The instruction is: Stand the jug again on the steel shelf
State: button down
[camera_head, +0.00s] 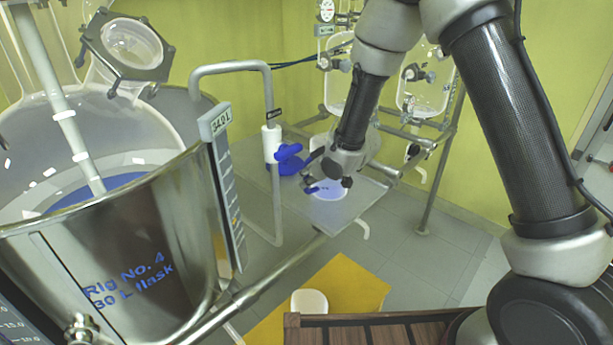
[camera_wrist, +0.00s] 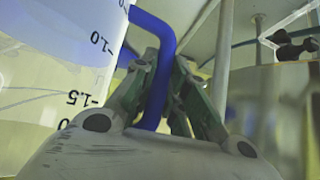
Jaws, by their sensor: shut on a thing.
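The jug (camera_head: 328,190) is a pale, translucent vessel, seen mostly from above and partly hidden by my wrist. In the wrist view the jug (camera_wrist: 40,65) fills the left side, with dark volume marks on its wall. Its blue handle (camera_wrist: 158,35) passes between the fingers of my gripper (camera_wrist: 160,80), which is shut on it. In the head view my gripper (camera_head: 328,172) is over the steel shelf (camera_head: 362,192). The jug overlaps the shelf in that view. I cannot tell whether its base touches the surface.
A white cylinder (camera_head: 271,145) and a blue item (camera_head: 290,160) are at the shelf's left, close to the jug. A bent steel pipe (camera_head: 230,67) rises there. A large steel vessel (camera_head: 130,250) fills the left. Glass reactors (camera_head: 425,95) stand behind. A yellow mat (camera_head: 350,285) lies below.

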jog(key=c, duration=1.4)
grip_release()
